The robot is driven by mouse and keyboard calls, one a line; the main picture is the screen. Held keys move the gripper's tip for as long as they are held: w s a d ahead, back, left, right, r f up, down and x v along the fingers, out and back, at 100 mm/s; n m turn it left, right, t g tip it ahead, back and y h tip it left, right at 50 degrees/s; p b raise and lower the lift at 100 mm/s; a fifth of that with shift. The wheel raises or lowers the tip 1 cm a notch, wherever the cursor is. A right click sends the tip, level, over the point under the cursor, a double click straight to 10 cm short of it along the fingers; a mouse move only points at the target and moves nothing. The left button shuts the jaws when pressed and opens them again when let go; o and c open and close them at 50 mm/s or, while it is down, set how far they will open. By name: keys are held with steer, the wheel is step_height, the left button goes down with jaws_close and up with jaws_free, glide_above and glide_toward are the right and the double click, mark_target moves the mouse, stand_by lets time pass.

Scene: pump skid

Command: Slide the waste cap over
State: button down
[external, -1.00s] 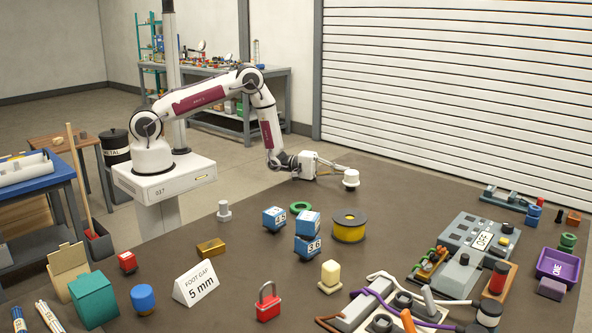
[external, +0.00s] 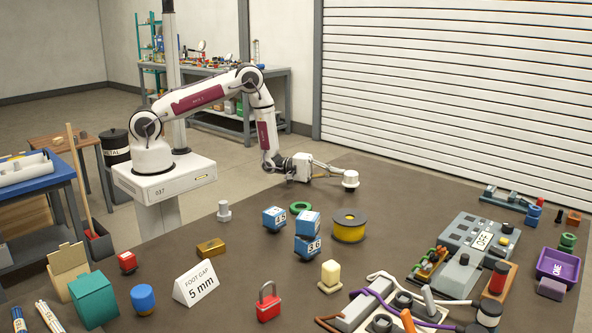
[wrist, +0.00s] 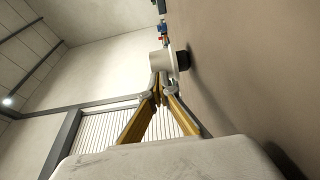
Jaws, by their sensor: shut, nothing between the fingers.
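A white round cap (external: 350,180), which I take to be the waste cap, stands at the far edge of the brown table. It has a wide white top and, in the wrist view (wrist: 161,65), a dark lower part toward the table. My gripper (external: 339,173) reaches low across the table from the left, with its fingertips right beside the cap. In the wrist view my gripper's fingers (wrist: 160,87) come together with nothing between them, and the cap is just beyond the tips. I cannot tell whether they touch it.
A yellow spool (external: 349,227), a green ring (external: 300,208) and blue blocks (external: 308,235) stand nearer the camera. A grey panel marked OFF (external: 478,245) is at the right. The brown table (external: 410,195) is clear to the right of the cap.

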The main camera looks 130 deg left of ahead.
steer(key=shift+a, duration=0.1)
stand_by(0.6)
steer(key=shift+a, duration=1.9)
steer(key=shift+v, duration=5.05)
steer(key=shift+a, duration=0.1)
steer(key=shift+s+a+f, duration=0.1)
steer(key=shift+s+a, duration=0.05)
steer(key=shift+s, duration=0.1)
steer(key=shift+m+t+h, duration=0.6)
steer(key=shift+m, duration=0.3)
steer(key=s+a, duration=0.1)
steer(key=a, duration=0.1)
steer(key=s+a, duration=0.2)
steer(key=a, duration=0.1)
steer(key=s+a, duration=0.1)
steer(key=a, duration=0.1)
steer(key=shift+s+a, duration=0.15)
steer(key=shift+a, duration=0.05)
steer(key=shift+s+a+r+m+h, duration=0.1)
steer(key=shift+s+a+m+h, duration=0.1)
steer(key=shift+m+h, duration=0.3)
steer(key=shift+s+a+r+m+h, duration=0.15)
steer(key=shift+a+m+h, duration=0.1)
steer(key=shift+h, duration=0.45)
steer(key=shift+w+d+m+h, duration=0.25)
steer(key=shift+m+h, duration=0.2)
steer(key=shift+h, duration=0.45)
steer(key=shift+w+d+f, duration=0.1)
steer(key=shift+d+f, duration=0.1)
